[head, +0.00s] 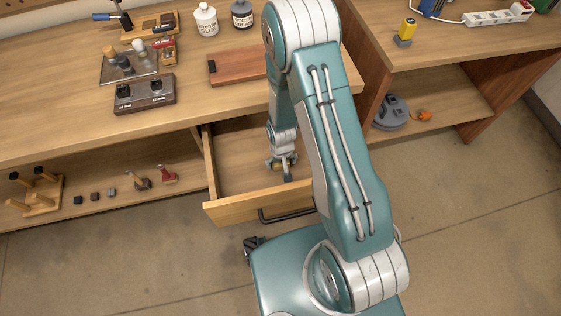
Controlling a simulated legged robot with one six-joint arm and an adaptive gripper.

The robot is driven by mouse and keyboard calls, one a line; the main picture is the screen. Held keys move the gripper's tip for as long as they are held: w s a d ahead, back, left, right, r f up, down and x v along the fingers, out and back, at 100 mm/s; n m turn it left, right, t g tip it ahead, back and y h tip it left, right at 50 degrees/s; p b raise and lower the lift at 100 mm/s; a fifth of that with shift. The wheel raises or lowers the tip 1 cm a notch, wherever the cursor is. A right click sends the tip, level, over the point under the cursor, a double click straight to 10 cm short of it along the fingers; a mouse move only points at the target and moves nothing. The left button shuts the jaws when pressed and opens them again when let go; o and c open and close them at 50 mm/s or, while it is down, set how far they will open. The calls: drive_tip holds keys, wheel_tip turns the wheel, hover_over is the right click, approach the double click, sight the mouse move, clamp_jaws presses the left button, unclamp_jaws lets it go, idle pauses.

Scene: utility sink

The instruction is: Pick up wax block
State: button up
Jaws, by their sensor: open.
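My gripper (284,171) reaches down into the open wooden drawer (236,208) below the bench top. Its fingers are small in the head view and point down toward the drawer floor. My gripper is open. A small tan-gold patch shows at the fingers, and I cannot tell whether it is the wax block or part of the gripper. I cannot make out a wax block for certain. My arm hides the right part of the drawer.
Several small blocks (95,196) sit on the lower shelf. The drawer front has a dark handle (286,213).

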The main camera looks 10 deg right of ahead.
drive_tip(key=c, duration=1)
drive_tip(key=shift+r, duration=0.1)
wheel_tip(320, 180, up, 10)
drive_tip(key=shift+f, duration=0.1)
drive_tip(key=shift+o, duration=0.9)
